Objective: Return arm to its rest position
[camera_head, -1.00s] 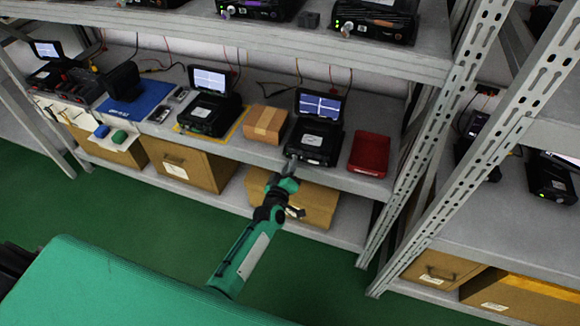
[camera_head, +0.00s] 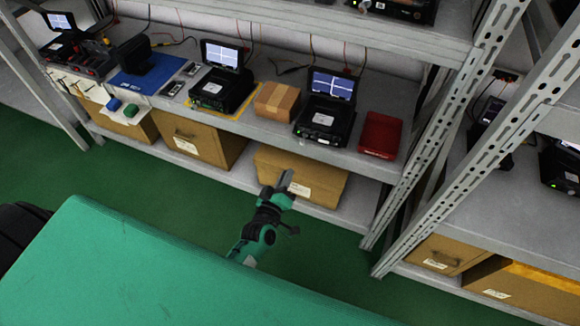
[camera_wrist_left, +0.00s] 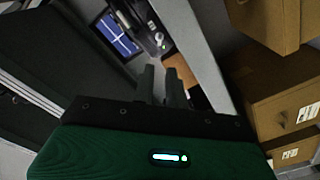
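My left gripper (camera_head: 286,179) is in front of the lower shelf, beside a cardboard box, and below the edge of the middle shelf. Its two dark fingers (camera_wrist_left: 160,80) show in the left wrist view with a narrow gap between them, and nothing is seen held. My green and black left forearm runs down from it behind my green body. My right gripper is not in view.
The middle shelf holds a device with a lit screen (camera_head: 326,119), a red tray (camera_head: 380,136), a small carton (camera_head: 277,101) and another device (camera_head: 219,89). A cardboard box (camera_head: 301,176) stands on the lower shelf. Perforated posts (camera_head: 430,160) rise at right. Green floor is clear in front.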

